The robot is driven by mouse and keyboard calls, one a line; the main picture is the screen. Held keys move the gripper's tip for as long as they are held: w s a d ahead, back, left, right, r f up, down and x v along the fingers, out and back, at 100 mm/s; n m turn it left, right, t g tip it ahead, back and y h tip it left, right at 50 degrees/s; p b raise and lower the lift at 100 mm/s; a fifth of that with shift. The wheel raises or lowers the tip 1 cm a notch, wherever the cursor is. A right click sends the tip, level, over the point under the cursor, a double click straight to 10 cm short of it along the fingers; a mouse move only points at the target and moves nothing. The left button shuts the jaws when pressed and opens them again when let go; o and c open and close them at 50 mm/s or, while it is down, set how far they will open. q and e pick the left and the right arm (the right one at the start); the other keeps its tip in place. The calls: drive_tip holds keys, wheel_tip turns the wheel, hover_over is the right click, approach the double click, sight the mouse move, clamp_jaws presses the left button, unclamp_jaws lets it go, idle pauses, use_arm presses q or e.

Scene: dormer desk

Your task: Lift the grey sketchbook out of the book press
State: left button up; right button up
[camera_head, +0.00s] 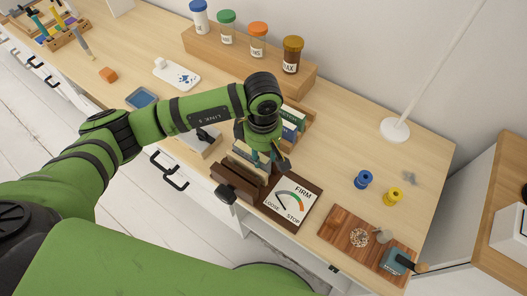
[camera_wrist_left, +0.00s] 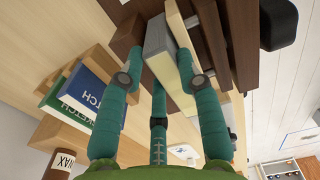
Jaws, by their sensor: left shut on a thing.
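The book press (camera_head: 236,186) is dark brown wood with a black knob at its front, below my left gripper in the head view. In the left wrist view its brown jaws (camera_wrist_left: 214,45) show at the top. The grey sketchbook (camera_wrist_left: 158,36), with pale page edges, stands there between a brown block and a cream slab. My left gripper (camera_head: 265,160) is shut on the sketchbook; its teal fingers (camera_wrist_left: 163,62) press on both sides of it in the wrist view. The fingers and arm hide most of the sketchbook in the head view. My right gripper is not in view.
A gauge board (camera_head: 291,203) marked LOOSE, FIRM and STOP lies right of the press. Sketchbooks in a wooden rack (camera_head: 303,131) stand close behind the gripper. A shelf with jars (camera_head: 250,62) is further back. Blue (camera_head: 363,179) and yellow (camera_head: 393,196) spools stand at right.

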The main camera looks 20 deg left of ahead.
use_arm(q)
wheel_tip(320, 180, up, 9)
drive_tip(key=p, duration=0.4)
drive_tip(key=shift+r, duration=0.2)
idle(0.9)
